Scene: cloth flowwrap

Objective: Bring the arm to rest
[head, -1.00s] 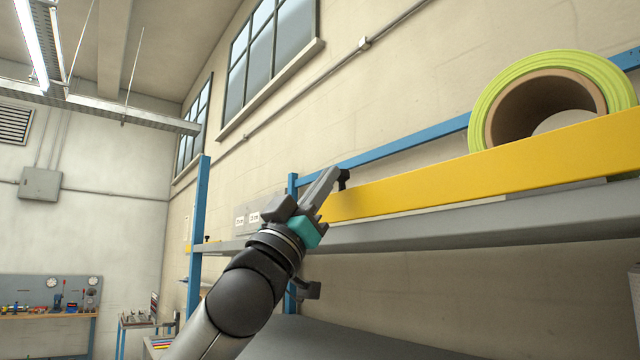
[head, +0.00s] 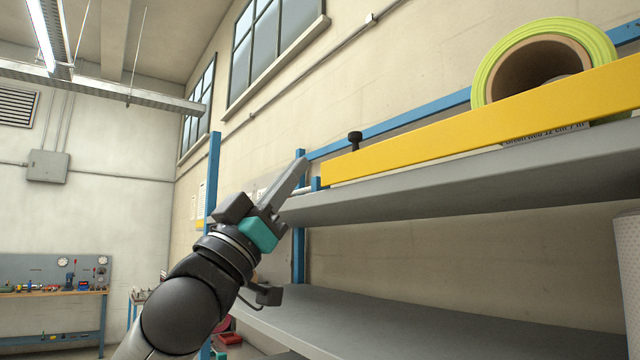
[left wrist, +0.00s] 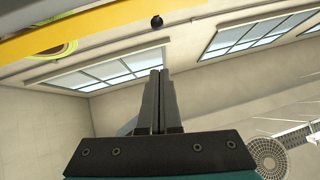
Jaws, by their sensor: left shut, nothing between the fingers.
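My left gripper (head: 298,168) is raised in front of the left end of a grey shelf, its fingers pointing up and to the right. In the left wrist view its two fingers (left wrist: 159,72) lie together, shut, with nothing between them. The fingertips appear near the left end of the yellow shelf edge (head: 450,132); I cannot tell the exact gap in depth. My right gripper is in neither view.
A yellow-green roll (head: 485,72) lies on the upper shelf behind the yellow edge. A black knob (head: 355,138) stands by that edge. A lower grey shelf (head: 400,325) runs below. A blue post (head: 212,170) stands left. A workbench (head: 50,295) is far left.

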